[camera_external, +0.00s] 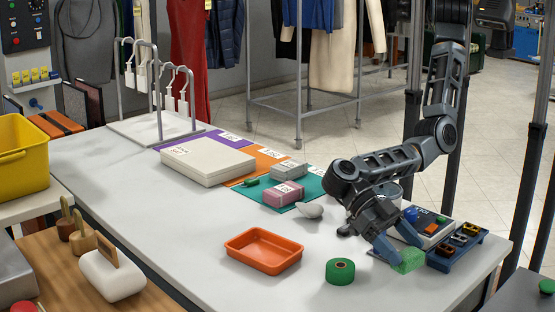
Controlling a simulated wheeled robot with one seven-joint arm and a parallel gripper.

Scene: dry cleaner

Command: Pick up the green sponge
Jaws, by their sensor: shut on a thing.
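The green sponge (409,261) is a bright green block near the right end of the white table. My gripper (398,250) points down at it, with its blue fingertips at the sponge's left and far sides. It is shut on the sponge. The sponge's far side is partly hidden by the fingers, and I cannot tell whether it touches the tabletop.
Right of the sponge is a blue tray (438,265) of small items. A green tape roll (340,271) and an orange tray (263,250) stand to the left. Pink (283,193) and grey (289,169) blocks lie farther back. The front-right tabletop (400,295) is clear.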

